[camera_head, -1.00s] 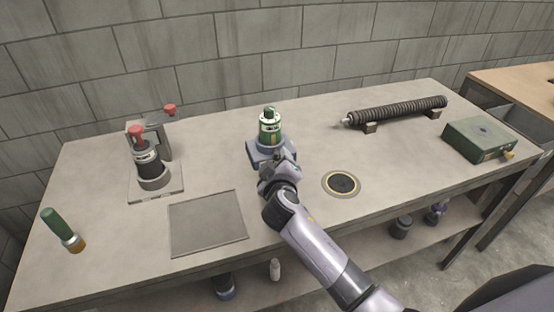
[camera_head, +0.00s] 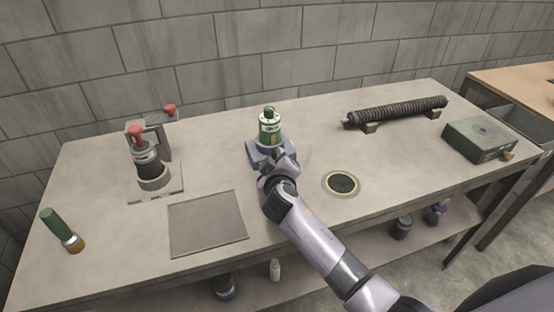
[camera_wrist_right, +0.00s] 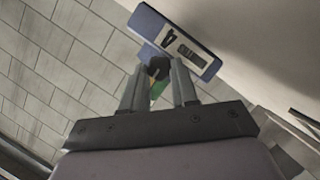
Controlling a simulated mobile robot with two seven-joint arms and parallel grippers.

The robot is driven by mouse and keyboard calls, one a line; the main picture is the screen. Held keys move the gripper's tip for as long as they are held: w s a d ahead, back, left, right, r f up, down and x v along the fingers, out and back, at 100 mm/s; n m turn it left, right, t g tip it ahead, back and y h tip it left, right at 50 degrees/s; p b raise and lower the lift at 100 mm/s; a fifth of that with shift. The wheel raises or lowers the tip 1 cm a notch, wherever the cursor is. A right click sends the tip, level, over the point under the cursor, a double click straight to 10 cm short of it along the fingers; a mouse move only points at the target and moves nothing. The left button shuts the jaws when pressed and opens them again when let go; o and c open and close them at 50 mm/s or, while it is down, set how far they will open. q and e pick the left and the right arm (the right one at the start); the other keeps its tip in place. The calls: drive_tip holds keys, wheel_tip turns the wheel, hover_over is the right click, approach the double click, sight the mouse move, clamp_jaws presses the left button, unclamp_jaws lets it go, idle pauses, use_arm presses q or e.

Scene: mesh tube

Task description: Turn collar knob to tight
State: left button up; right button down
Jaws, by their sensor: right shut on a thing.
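A green cylinder device (camera_head: 269,128) with a pale label and a green top stands upright on a blue-grey base (camera_head: 254,151), at the back middle of the table. My right gripper (camera_head: 283,158) is at the front of this device. In the right wrist view my right gripper (camera_wrist_right: 163,72) is shut on a dark round knob (camera_wrist_right: 158,66), which sits between its fingertips. The blue base with a label plate (camera_wrist_right: 183,44) shows just beyond, and a bit of green shows between the fingers. I cannot read the knob's setting. My left gripper is not in view.
A red-capped black device (camera_head: 150,165) and a green-handled tool (camera_head: 62,229) are at left. A flat grey plate (camera_head: 207,223) and a ringed black disc (camera_head: 341,183) lie nearer. A ribbed tube (camera_head: 396,112) and a green box (camera_head: 480,138) are at right.

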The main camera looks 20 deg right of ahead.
drive_tip(key=shift+m, duration=0.3)
drive_tip(key=shift+d+r+m+y+p, duration=0.1)
drive_tip(key=shift+r+m+y+p, duration=0.1)
drive_tip(key=shift+m+y+p, duration=0.35)
drive_tip(key=m+p, duration=0.1)
drive_tip(key=m+y+p, duration=0.1)
drive_tip(key=shift+d+r+m+g+y, duration=0.15)
drive_tip(key=shift+d+m+g+y, duration=0.1)
drive_tip(key=shift+m+g, duration=0.15)
drive_tip(key=shift+m+y+p, duration=0.45)
drive_tip(key=shift+y+p, duration=0.05)
drive_tip(key=shift+p, duration=0.15)
drive_tip(key=shift+d+m+y, duration=0.2)
drive_tip(key=shift+m+y, duration=0.2)
drive_tip(key=shift+m, duration=0.3)
drive_tip(key=shift+d+f+m+y, duration=0.15)
drive_tip(key=shift+m+y, duration=0.25)
drive_tip(key=shift+m, duration=0.2)
drive_tip(key=shift+d+f+m+y, duration=0.15)
drive_tip(key=shift+m+y, duration=0.25)
drive_tip(key=shift+m, duration=0.2)
drive_tip(key=shift+f+m+y+b, duration=0.1)
drive_tip(key=shift+m+y+b, duration=0.5)
drive_tip(key=shift+m, duration=0.2)
drive_tip(key=shift+m+y+b, duration=0.5)
drive_tip(key=shift+m+b, duration=0.3)
drive_tip(key=shift+b, duration=0.05)
drive_tip(key=shift+t, duration=0.3)
